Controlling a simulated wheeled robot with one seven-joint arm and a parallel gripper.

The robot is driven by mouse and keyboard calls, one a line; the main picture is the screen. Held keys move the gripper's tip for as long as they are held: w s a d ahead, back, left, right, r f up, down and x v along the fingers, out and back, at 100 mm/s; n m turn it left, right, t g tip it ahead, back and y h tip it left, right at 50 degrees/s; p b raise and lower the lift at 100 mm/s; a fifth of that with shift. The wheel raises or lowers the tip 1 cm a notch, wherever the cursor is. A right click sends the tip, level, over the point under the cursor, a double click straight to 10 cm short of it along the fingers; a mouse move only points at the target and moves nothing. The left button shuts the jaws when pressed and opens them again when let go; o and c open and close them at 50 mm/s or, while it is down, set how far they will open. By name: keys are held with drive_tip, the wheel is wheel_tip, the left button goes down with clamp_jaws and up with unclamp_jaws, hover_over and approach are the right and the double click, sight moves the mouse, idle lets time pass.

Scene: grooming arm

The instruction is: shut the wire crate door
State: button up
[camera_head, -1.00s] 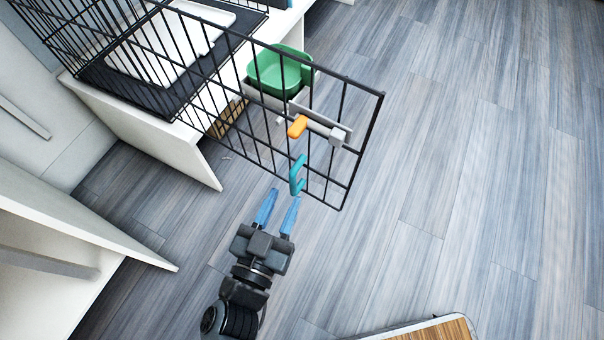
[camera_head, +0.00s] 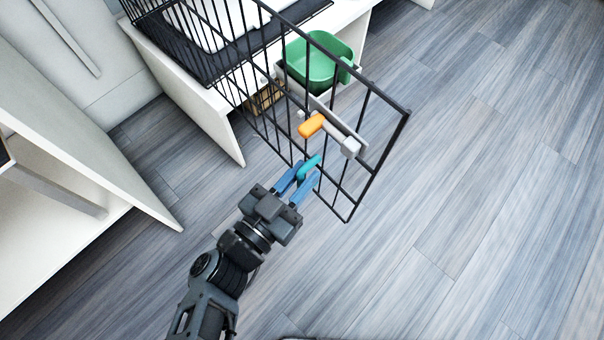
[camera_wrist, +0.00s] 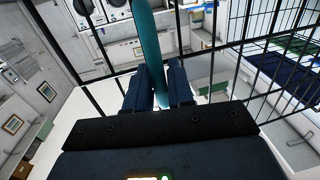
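The black wire crate door (camera_head: 378,167) stands open, swung out from the crate (camera_head: 205,72) over the floor. A teal handle (camera_head: 309,165) is on its near side, below an orange latch knob (camera_head: 312,125) on a grey bar. My gripper (camera_head: 308,171) is at the handle, with its blue fingers apart and one on either side of it. In the wrist view, the handle (camera_wrist: 152,45) runs up between the two fingers (camera_wrist: 159,85). Whether either finger touches it is hard to tell.
A green tub (camera_head: 320,65) sits behind the door, beside the white cabinet (camera_head: 205,105) under the crate. A white shelf unit (camera_head: 90,150) stands at the left. The wood floor to the right is clear.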

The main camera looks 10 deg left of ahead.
clamp_jaws()
idle(0.3)
